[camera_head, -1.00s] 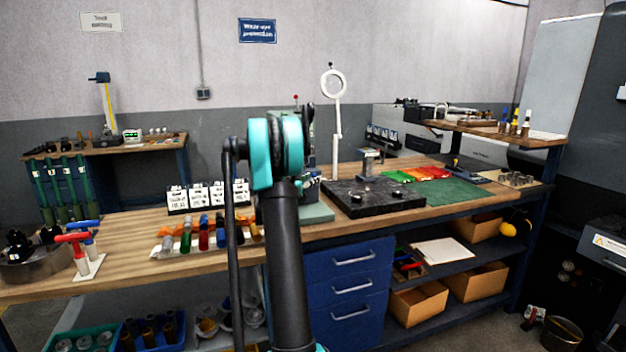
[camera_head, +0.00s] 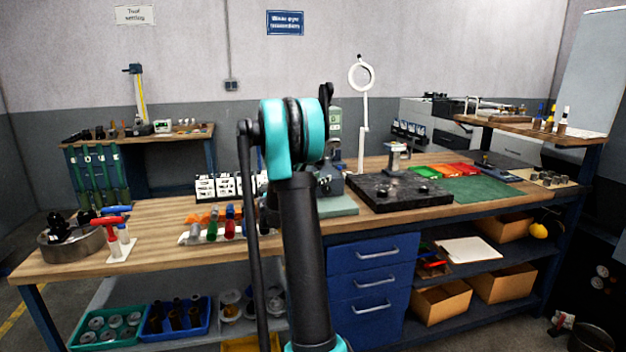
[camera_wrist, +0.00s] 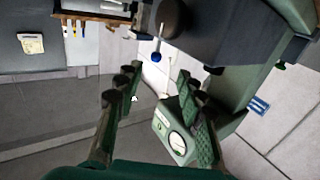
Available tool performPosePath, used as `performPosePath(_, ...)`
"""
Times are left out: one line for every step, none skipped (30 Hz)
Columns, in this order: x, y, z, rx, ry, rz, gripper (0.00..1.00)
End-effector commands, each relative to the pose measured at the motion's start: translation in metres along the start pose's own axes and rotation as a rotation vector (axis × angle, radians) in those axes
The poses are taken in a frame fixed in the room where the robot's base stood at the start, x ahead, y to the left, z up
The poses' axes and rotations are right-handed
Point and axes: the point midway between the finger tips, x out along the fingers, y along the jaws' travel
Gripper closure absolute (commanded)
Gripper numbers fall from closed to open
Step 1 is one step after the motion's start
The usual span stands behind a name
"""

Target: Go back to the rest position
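My arm rises in the middle of the head view, bent at a teal joint. My gripper is hidden behind it there, or too small to make out. In the wrist view my gripper (camera_wrist: 158,82) shows two dark green fingers held apart, with nothing seen between them but wall and background. A pale green device with a round dial (camera_wrist: 178,143) appears behind the right finger, seemingly apart from it. The picture is tilted, so exact distances cannot be told.
A long workbench (camera_head: 160,222) spans the head view. A black plate (camera_head: 385,205), a ring lamp (camera_head: 361,73) and a rack of coloured handles (camera_head: 213,230) stand on it. Blue drawers (camera_head: 372,283) and cardboard boxes (camera_head: 441,304) are below. Floor shows at the lower left.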

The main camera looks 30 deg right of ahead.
Motion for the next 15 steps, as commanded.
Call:
performPosePath(0.0,0.0,0.0,0.0,0.0,0.0,0.61)
performPosePath(0.0,0.0,0.0,0.0,0.0,0.0,0.61)
performPosePath(0.0,0.0,0.0,0.0,0.0,0.0,0.61)
performPosePath(0.0,0.0,0.0,0.0,0.0,0.0,0.61)
performPosePath(0.0,0.0,0.0,0.0,0.0,0.0,0.61)
performPosePath(0.0,0.001,0.0,-0.001,-0.002,0.0,0.61)
performPosePath(-0.002,0.001,0.001,-0.004,-0.007,0.0,0.61)
performPosePath(-0.004,0.003,0.002,-0.007,-0.015,-0.001,0.61)
performPosePath(-0.007,0.005,0.003,-0.015,-0.03,-0.002,0.61)
performPosePath(-0.012,0.008,0.005,-0.024,-0.047,-0.003,0.61)
performPosePath(-0.017,0.012,0.008,-0.036,-0.067,-0.005,0.61)
performPosePath(-0.026,0.018,0.012,-0.055,-0.102,-0.008,0.61)
performPosePath(-0.033,0.024,0.017,-0.072,-0.133,-0.012,0.61)
performPosePath(-0.042,0.03,0.022,-0.091,-0.168,-0.019,0.61)
performPosePath(-0.056,0.039,0.03,-0.121,-0.219,-0.031,0.61)
